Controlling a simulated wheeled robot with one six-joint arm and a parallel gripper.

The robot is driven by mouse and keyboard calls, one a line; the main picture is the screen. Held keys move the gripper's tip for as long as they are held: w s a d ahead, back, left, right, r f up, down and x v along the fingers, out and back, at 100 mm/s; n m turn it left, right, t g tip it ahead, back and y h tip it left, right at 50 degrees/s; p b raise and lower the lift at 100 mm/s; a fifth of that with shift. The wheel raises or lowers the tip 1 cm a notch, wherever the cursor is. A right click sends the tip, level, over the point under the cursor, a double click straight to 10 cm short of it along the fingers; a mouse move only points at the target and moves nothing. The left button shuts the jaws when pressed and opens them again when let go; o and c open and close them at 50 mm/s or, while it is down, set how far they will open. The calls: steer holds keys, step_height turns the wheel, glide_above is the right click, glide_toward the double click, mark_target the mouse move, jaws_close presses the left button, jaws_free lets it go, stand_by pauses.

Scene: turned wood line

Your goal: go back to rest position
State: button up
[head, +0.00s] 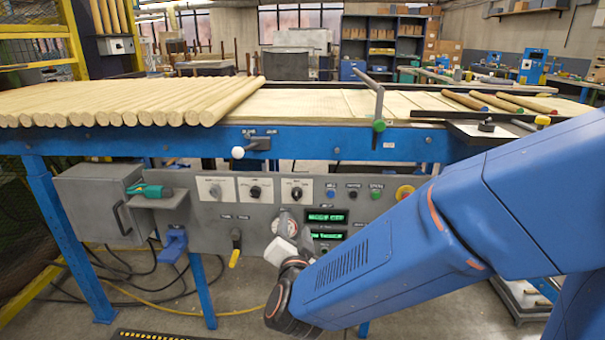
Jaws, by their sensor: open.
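My blue arm reaches in from the right side of the head view, low across the front of the control panel (262,205). My gripper (285,238) is at the panel's lower middle, small and light grey beyond the dark wrist. It is open. Its tips are in front of or close to a round dial (284,222), left of two green-lit displays (326,216). I cannot tell whether the tips touch the dial. Nothing shows held between the jaws, though the wrist hides part of them.
Above the panel is a blue-framed table (315,145) with a row of wooden rods (130,100) at left. A white-ball lever (239,152) and an upright handle (379,105) stick out. A grey box (98,205) hangs at left. Cables (125,290) lie on the floor.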

steer(key=s+d+r+n+g+y, duration=0.1)
steer(key=d+n+g+y, duration=0.15)
steer(key=d, duration=0.25)
steer(key=s+d+r+n+g+y, duration=0.2)
steer(key=d+n+g, duration=0.1)
steer(key=d, duration=0.3)
steer(key=s+d+f+n+g+h, duration=0.1)
steer(key=s+d+f+g+h, duration=0.1)
steer(key=s+d, duration=0.8)
steer(key=s+d+f+n+g+h, duration=0.1)
steer(key=s+d+f+g+h, duration=0.2)
steer(key=s+d, duration=0.8)
steer(key=shift+f+g, duration=0.2)
steer(key=shift+g, duration=0.65)
